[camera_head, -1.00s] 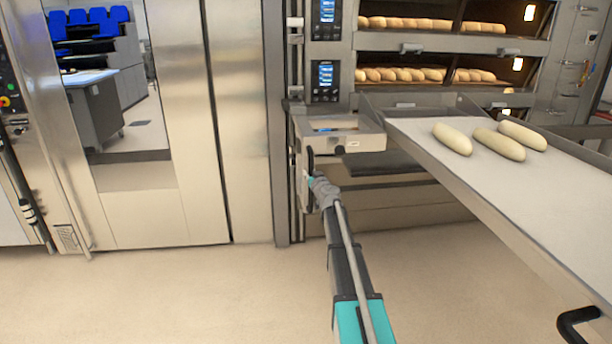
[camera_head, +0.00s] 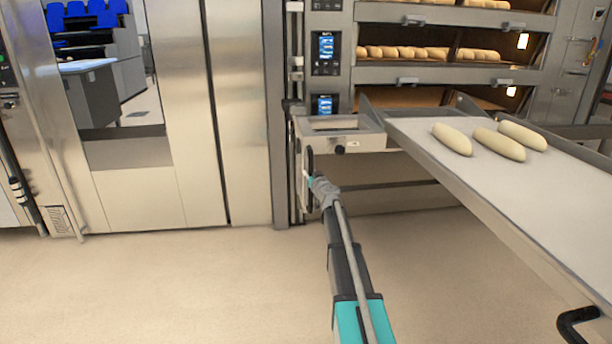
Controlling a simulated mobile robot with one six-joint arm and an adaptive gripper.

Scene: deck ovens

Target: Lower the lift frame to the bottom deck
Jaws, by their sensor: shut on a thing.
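The lift frame (camera_head: 338,141) is a pale metal box-shaped carriage on the upright left of the ovens. It carries a long light loading belt (camera_head: 560,180) with three pale dough pieces (camera_head: 498,145) on it. My gripper (camera_head: 314,181) is shut on the frame's dark upright handle (camera_head: 309,163) at its left side; the fingertips are small and partly hidden. The belt's far end appears about level with a dark oven deck opening (camera_head: 400,96), in which I see no loaves. The deck above it (camera_head: 405,53) holds browned loaves. The lower oven front is partly hidden behind the frame.
Lit control panels (camera_head: 326,46) sit beside the decks. A tall steel cabinet (camera_head: 240,110) stands left of the upright. A black handle (camera_head: 580,325) shows at the belt's near right end. The floor (camera_head: 180,285) in front is clear.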

